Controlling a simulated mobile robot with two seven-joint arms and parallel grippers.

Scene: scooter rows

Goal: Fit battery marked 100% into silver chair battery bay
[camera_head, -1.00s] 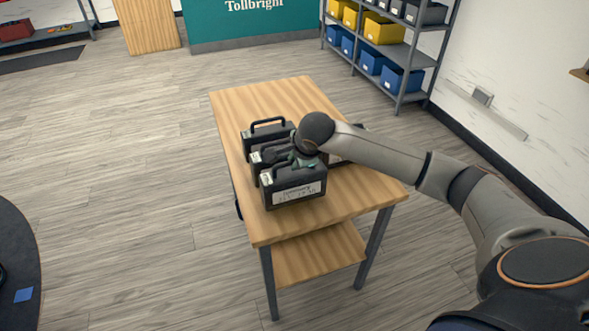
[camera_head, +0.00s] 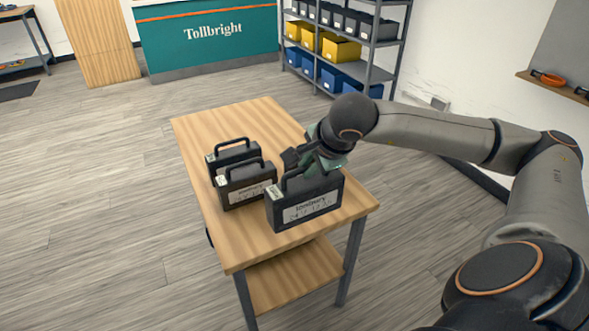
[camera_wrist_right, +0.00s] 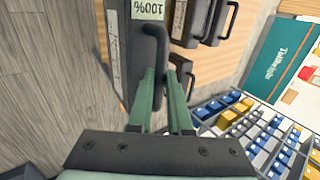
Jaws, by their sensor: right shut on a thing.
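The battery marked 100% (camera_head: 305,212) is a dark case with a top handle and a white label. My right gripper (camera_head: 303,168) is shut on its handle, over the near right part of the wooden table. In the right wrist view the green fingers (camera_wrist_right: 164,88) close on the handle, and the 100% tag (camera_wrist_right: 149,10) appears upside down on the case (camera_wrist_right: 121,72). I cannot tell whether its underside clears the tabletop. The silver chair, its battery bay and my left gripper are out of view.
Two similar batteries stand left of the held one, a nearer one (camera_head: 246,190) and a farther one (camera_head: 234,155). Another dark case (camera_wrist_right: 182,72) shows beyond the fingers in the wrist view. The table (camera_head: 205,122) is bare at its far end. Shelves (camera_head: 372,72) stand behind.

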